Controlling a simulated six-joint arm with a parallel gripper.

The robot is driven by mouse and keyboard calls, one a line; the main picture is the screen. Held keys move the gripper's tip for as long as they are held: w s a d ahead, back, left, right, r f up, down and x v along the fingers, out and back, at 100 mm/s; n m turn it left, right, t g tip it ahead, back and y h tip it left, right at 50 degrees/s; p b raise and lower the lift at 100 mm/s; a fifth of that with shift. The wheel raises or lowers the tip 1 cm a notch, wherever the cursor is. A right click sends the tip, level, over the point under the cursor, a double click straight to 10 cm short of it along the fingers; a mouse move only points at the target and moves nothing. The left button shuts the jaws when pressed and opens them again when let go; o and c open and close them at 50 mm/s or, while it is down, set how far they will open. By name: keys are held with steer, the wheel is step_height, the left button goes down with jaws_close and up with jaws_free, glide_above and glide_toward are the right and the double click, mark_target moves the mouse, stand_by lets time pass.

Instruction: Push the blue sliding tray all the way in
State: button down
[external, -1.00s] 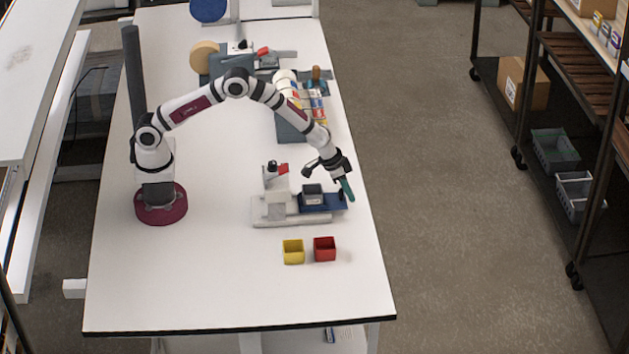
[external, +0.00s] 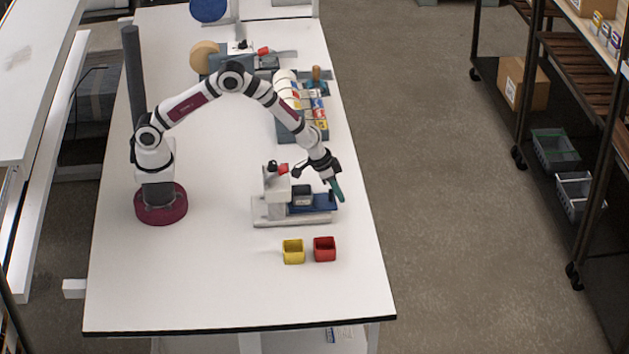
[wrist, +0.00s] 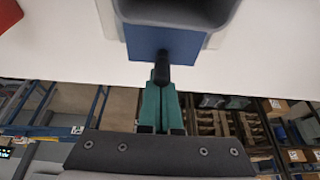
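The blue sliding tray (external: 322,206) sits on the light grey fixture (external: 270,214), sticking out slightly past its right end. The knob appears to touch the fingertips. The blue tray end (wrist: 150,42) shows just beyond it.
A yellow bin (external: 293,251) and a red bin (external: 325,249) stand in front of the fixture. A grey rack with cans (external: 288,125) stands behind it.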

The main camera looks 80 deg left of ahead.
steer(key=shift+s, duration=1)
steer(key=shift+w, duration=0.15)
steer(key=shift+w, duration=0.25)
steer(key=shift+r, duration=0.2)
step_height(320, 180, up, 7)
steer(key=shift+f, duration=0.2)
stand_by(0.4)
